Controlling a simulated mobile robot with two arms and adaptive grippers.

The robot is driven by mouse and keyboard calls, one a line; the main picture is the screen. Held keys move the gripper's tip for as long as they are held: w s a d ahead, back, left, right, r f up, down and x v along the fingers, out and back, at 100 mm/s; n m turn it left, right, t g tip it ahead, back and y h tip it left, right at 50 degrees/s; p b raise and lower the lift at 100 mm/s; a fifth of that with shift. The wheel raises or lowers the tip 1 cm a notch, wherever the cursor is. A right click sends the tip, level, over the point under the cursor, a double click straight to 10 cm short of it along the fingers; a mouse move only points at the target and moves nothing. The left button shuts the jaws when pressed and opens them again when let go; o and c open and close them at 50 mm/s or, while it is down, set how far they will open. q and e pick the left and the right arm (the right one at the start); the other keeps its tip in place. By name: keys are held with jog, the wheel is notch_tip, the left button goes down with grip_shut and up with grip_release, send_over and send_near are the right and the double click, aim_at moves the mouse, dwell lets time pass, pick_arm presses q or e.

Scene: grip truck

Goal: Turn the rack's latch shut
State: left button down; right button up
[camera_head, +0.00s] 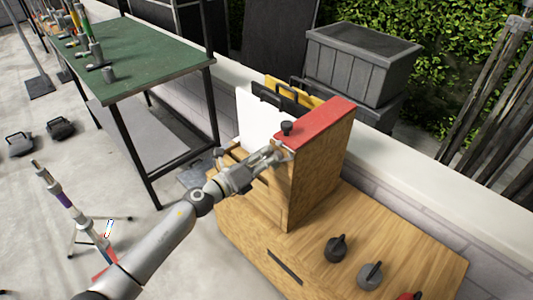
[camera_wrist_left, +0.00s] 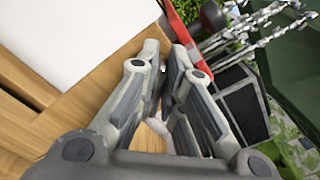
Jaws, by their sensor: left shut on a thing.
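The wooden rack (camera_head: 319,169) has a red top (camera_head: 322,120) and stands upright on a wooden cabinet. A black knob (camera_head: 287,128) sits on the red top near its front left end. My left gripper (camera_head: 278,153) is at the rack's upper front edge, just below the knob. In the left wrist view its fingers (camera_wrist_left: 165,62) are closed together beside the red edge (camera_wrist_left: 176,22), with the knob (camera_wrist_left: 212,16) beyond. It is shut on the latch, which is mostly hidden between the fingers. My right gripper is not in view.
Several dark and red knobs (camera_head: 369,276) stand on the cabinet top (camera_head: 405,248) at the right. A grey bin (camera_head: 362,65) is behind the rack. A green-topped table (camera_head: 150,62) with tools is at the upper left. A tripod stands on the floor at left.

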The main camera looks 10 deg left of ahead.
pick_arm(q)
jog(key=shift+w+a+f+n+p, duration=0.15)
jog(key=shift+n+p, duration=0.35)
jog(key=shift+n, duration=1.05)
jog(key=shift+s+f+n+p, duration=0.1)
jog(key=shift+f+n+p, duration=0.3)
jog(key=shift+n, duration=1.1)
jog(key=shift+w+a+f+n+p, duration=0.1)
jog(key=shift+n+p, duration=0.5)
jog(key=shift+n, duration=0.95)
jog(key=c, duration=1.6)
grip_release()
jog(key=shift+o, duration=0.2)
jog(key=v, duration=1.2)
jog(key=shift+f, duration=0.15)
